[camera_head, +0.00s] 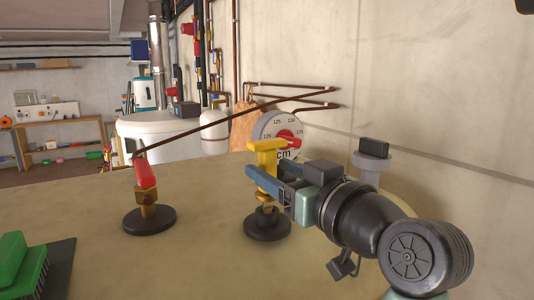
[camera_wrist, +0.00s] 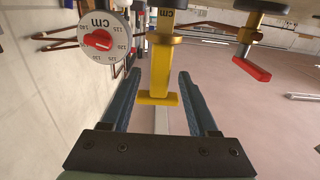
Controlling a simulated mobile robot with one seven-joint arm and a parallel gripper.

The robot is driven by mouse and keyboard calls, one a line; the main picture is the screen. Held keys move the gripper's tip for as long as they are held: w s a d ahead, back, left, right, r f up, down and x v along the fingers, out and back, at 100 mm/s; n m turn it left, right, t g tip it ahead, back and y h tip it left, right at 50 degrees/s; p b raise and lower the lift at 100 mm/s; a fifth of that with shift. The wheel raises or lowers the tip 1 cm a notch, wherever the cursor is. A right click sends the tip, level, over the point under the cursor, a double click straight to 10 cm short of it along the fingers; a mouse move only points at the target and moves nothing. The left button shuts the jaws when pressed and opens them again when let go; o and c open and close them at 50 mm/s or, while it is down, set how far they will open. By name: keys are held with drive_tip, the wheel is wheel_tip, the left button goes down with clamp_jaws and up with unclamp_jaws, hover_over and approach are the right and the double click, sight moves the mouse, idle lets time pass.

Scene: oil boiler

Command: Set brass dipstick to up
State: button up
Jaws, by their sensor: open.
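The brass dipstick (camera_head: 268,157) is yellow with a T-shaped top. It stands upright in a black round base on the tank top. In the wrist view the dipstick (camera_wrist: 163,68) shows upside down, marked "cm", with its crossbar between my fingers. My gripper (camera_head: 265,180) is at the dipstick from the right, its blue fingers just below the crossbar in the head view. In the wrist view my gripper (camera_wrist: 158,78) is open, with gaps visible between the stick and both fingers. I cannot tell whether a finger touches it.
A round cm gauge (camera_head: 273,132) with a red pointer stands close behind the dipstick. A red-handled valve (camera_head: 146,175) stands to the left. A green brush (camera_head: 20,262) lies at the near left. A concrete wall (camera_head: 440,90) bounds the right. The tank top between valve and dipstick is clear.

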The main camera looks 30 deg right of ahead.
drive_tip(key=shift+w+d, duration=0.1)
drive_tip(key=shift+w, duration=1.1)
clamp_jaws()
idle(0.6)
